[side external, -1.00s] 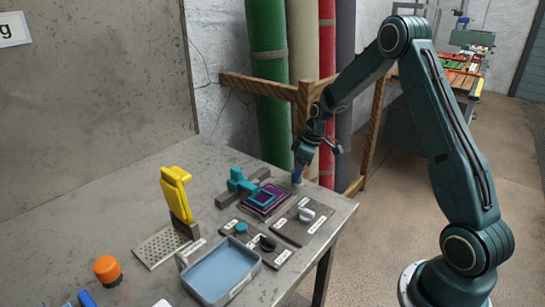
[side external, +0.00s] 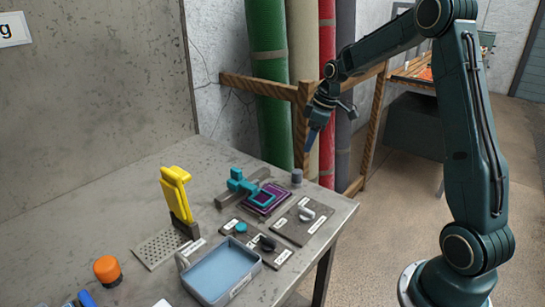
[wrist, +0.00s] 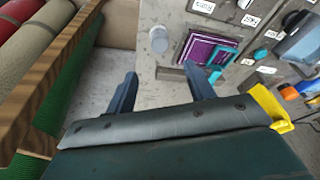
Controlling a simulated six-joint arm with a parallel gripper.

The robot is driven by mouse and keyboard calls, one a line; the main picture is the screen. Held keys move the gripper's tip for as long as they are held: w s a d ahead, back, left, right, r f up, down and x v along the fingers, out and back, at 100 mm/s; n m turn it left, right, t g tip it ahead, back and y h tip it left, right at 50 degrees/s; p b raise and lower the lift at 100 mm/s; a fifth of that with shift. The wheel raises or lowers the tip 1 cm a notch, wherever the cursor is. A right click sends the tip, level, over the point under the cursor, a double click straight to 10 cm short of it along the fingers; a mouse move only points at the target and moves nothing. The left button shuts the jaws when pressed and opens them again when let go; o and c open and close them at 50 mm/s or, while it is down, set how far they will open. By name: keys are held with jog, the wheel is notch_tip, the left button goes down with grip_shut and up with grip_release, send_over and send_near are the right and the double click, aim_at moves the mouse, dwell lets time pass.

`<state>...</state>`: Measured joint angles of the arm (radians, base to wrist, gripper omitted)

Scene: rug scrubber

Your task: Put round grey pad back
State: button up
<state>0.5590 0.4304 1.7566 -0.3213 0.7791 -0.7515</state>
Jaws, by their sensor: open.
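A small round grey piece (side external: 297,176), which looks like the round grey pad, stands upright near the far right edge of the grey table. In the wrist view it is a pale grey disc (wrist: 158,39) beyond my fingertips, close to the table edge. My gripper (side external: 312,137) is above and behind it, clear of it. In the wrist view my gripper (wrist: 163,82) has its two blue fingers wide apart with nothing between them.
A purple framed plate (side external: 265,198) and a teal tool (side external: 242,184) lie beside the grey piece. Boards with a white knob (side external: 305,213) and a dark knob (side external: 267,243) are nearer. A blue tray (side external: 222,272), yellow clamp (side external: 176,195) and rolled rugs (side external: 268,85) stand around.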

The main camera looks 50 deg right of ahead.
jog(key=shift+s+r, duration=0.15)
jog(key=shift+r, duration=0.3)
dwell(0.3)
jog(key=s+a+r+m+t+h, duration=0.1)
jog(key=s+a+r+m, duration=0.1)
jog(key=s+a+r, duration=1.05)
jog(key=s+a+f+m+t, duration=0.1)
jog(key=s+a+f+m, duration=0.1)
jog(key=s+a, duration=0.5)
jog(key=s+m, duration=0.1)
jog(key=s, duration=0.5)
jog(key=shift+s+a+f+t, duration=0.15)
jog(key=shift+s+a+t, duration=0.05)
jog(key=shift+t, duration=0.2)
dwell(0.5)
